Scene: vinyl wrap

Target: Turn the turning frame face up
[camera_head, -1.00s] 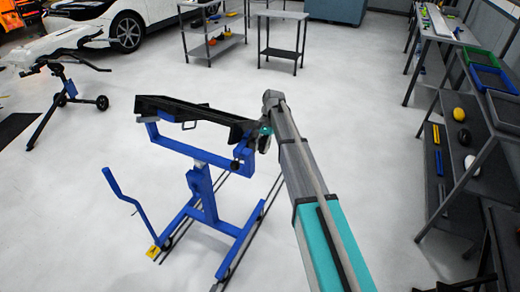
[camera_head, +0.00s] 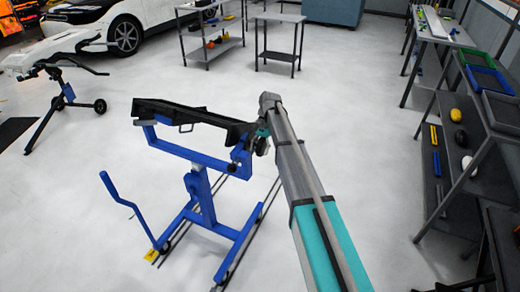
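The turning frame is a blue stand (camera_head: 200,190) on floor rails, with a blue tilting cradle (camera_head: 188,150) on top and a crank handle (camera_head: 128,205) at its left. A long black part (camera_head: 190,113) lies along the cradle, sloping slightly down to the right. My arm reaches up from the bottom right. My gripper (camera_head: 256,140) is at the right end of the black part and cradle. It is small and partly hidden by my arm, so I cannot tell whether its fingers are closed or touching.
A second stand with a white panel (camera_head: 55,58) is at the left, near a white car (camera_head: 110,22). Shelves (camera_head: 470,140) with bins and tools line the right side. A cart (camera_head: 210,40) and small table (camera_head: 277,18) stand behind. Floor around the frame is mostly clear.

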